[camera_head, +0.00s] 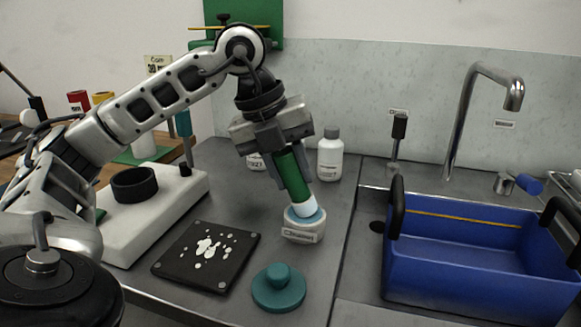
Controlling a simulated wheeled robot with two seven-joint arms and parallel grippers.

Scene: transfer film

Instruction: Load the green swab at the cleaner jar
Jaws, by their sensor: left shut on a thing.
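My left gripper (279,143) comes in from the left and is shut on the green swab (293,176). The swab is slightly tilted, and its white lower end (306,208) is down at the mouth of the cleaner jar (303,232). The jar is low and white with a blue ring at its top and a label on its front. Whether the tip touches anything inside the jar cannot be seen. A teal round lid with a knob (279,287) lies on the counter in front of the jar. My right gripper is not in view.
A black plate with white spots (190,272) lies left of the jar. A white block with a black ring (185,195) stands further left. A white bottle (330,158) stands behind the jar. A blue tub (470,285) with black handles and a tap (466,120) are at right.

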